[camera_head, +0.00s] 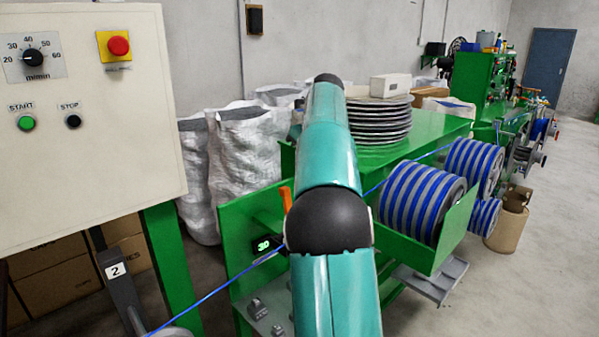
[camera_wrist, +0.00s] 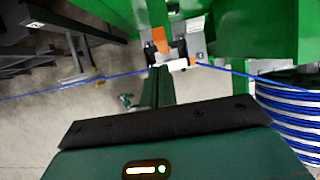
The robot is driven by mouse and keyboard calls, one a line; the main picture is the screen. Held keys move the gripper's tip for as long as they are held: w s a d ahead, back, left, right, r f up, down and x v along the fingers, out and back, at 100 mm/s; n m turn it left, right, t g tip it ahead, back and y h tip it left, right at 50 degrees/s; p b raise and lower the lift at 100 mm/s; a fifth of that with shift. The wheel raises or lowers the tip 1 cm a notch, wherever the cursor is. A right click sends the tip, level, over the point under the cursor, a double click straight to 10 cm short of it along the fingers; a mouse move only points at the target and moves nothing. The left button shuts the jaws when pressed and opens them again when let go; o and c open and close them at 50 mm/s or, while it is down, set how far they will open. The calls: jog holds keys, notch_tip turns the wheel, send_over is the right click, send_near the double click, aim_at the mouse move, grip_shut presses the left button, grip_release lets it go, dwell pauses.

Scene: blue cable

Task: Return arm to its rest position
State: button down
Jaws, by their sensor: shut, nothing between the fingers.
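My teal arm rises through the middle of the head view; the gripper itself is hidden there. In the wrist view my gripper (camera_wrist: 157,72) is shut and empty, its dark fingers pointing up the picture toward a small machine unit with a white roller (camera_wrist: 177,65). I cannot tell how far the fingertips are from the unit. The blue cable (camera_wrist: 70,87) runs taut across the wrist view through the unit. It also shows in the head view (camera_head: 225,285), passing behind my arm and on to the striped drums.
A cream control panel (camera_head: 80,110) with an emergency button stands at left. The green machine (camera_head: 420,135) carries stacked discs (camera_head: 378,122) and blue-and-grey drums (camera_head: 422,203). White sacks (camera_head: 245,155) stand behind. An orange lever (camera_head: 286,198) is close beside my arm. Open floor lies at far right.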

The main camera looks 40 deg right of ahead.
jog(key=shift+r, duration=0.25)
jog(key=shift+s, duration=0.1)
dwell(0.3)
jog(key=s+a+n, duration=0.6)
jog(key=a+n, duration=0.3)
jog(key=a, duration=0.4)
jog(key=s+a+n, duration=0.6)
jog(key=a+n, duration=0.3)
jog(key=a, duration=0.3)
jog(key=s+a+f+n, duration=1.3)
jog(key=s+a+n, duration=0.1)
jog(key=n, duration=0.3)
jog(key=shift+s+f+n+t, duration=0.3)
jog(key=shift+s+t, duration=0.1)
jog(key=shift+s, duration=0.5)
